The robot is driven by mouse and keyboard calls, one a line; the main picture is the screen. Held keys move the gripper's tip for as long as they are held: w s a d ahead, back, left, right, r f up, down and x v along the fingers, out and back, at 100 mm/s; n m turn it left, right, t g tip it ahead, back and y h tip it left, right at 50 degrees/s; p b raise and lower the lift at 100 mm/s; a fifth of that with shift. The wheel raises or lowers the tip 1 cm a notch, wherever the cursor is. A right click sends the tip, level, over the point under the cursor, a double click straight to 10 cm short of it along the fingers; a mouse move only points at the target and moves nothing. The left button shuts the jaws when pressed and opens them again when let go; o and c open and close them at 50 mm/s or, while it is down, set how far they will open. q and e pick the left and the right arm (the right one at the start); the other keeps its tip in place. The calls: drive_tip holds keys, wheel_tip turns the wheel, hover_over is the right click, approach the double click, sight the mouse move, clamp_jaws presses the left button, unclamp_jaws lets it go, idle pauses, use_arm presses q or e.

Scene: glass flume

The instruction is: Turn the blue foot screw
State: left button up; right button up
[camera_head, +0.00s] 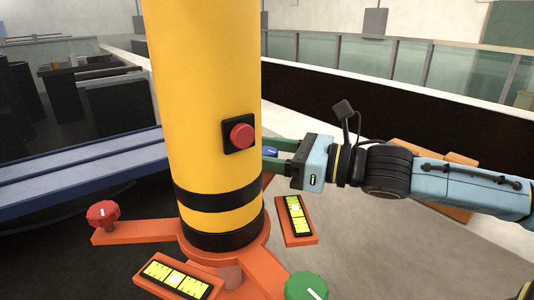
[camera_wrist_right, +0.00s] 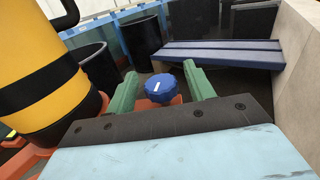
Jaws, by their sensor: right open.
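The blue foot screw (camera_wrist_right: 160,92) is a round knob with a white mark on its top. In the right wrist view it shows between the two green fingers of my right gripper (camera_wrist_right: 163,74), with a gap on both sides. The gripper is open. In the head view the screw (camera_head: 271,151) is partly hidden behind the column and the fingers, and the gripper (camera_head: 267,153) reaches in from the right. I cannot tell whether the fingertips are level with the knob. My left gripper is not in view.
The yellow column (camera_head: 205,90) with black bands and a red button (camera_head: 242,135) stands left of the gripper. Its orange base carries a red screw (camera_head: 103,213), a green screw (camera_head: 306,286) and yellow levels (camera_head: 175,279). A blue bench (camera_head: 80,172) is behind.

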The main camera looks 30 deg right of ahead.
drive_tip(key=c, duration=1)
drive_tip(key=shift+o, duration=0.2)
drive_tip(key=shift+n+g+y+p, duration=0.5)
drive_tip(key=shift+y, duration=0.1)
drive_tip(key=shift+n+g+y, duration=0.4)
drive_tip(key=shift+y, duration=0.1)
drive_tip(key=shift+n+g+y, duration=0.3)
drive_tip(key=shift+g, duration=0.1)
